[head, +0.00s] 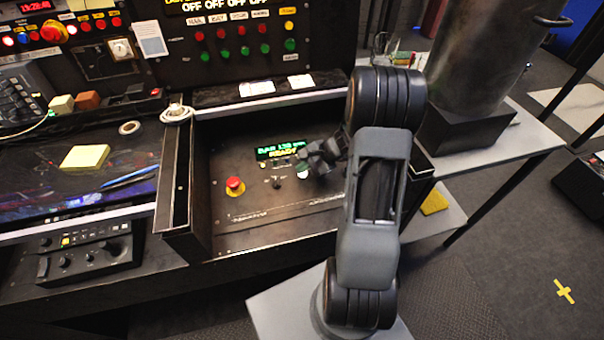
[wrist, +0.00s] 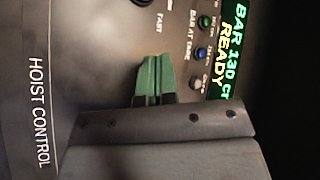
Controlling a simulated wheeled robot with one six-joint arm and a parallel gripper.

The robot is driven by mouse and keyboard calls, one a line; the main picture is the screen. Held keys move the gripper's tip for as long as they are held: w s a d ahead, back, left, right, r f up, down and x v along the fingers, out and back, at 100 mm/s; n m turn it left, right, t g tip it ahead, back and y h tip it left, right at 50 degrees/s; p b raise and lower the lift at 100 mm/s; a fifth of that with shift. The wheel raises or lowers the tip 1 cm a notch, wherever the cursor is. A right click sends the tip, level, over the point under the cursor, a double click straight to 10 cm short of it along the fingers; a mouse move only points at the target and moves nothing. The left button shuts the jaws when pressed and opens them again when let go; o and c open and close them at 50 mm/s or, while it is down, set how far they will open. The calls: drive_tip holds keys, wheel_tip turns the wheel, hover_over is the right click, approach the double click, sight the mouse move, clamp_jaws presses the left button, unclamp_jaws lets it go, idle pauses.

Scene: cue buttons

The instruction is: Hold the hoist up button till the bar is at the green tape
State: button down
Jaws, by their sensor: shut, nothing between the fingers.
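The hoist control panel (head: 262,192) is a dark panel recessed in the desk; the wrist view shows its "HOIST CONTROL" label (wrist: 40,112). Its display (head: 280,150) reads "BAR 130" and "READY", also in the wrist view (wrist: 234,50). My gripper (wrist: 153,78) is shut and empty, with green fingertips over the panel near the "BAR AT TAPE" label. In the head view my gripper (head: 303,170) is at the panel's right side. I cannot tell whether it touches the panel. No up button can be made out, and the bar and green tape are not seen.
A red mushroom button (head: 235,185) and a black knob (head: 277,182) are left of my gripper. Small green (wrist: 206,22), blue (wrist: 201,53) and white (wrist: 195,83) round parts sit beside the display. Raised walls (head: 178,205) border the recess.

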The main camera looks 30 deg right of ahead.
sight(303, 174)
drive_tip(key=shift+f+b, duration=0.4)
drive_tip(key=shift+b, duration=0.05)
idle(0.6)
drive_tip(key=shift+r, duration=0.1)
idle(5.0)
drive_tip(key=shift+r+p, duration=0.6)
drive_tip(key=shift+r, duration=0.15)
drive_tip(key=shift+r+p, duration=1.8)
drive_tip(key=shift+r, duration=0.7)
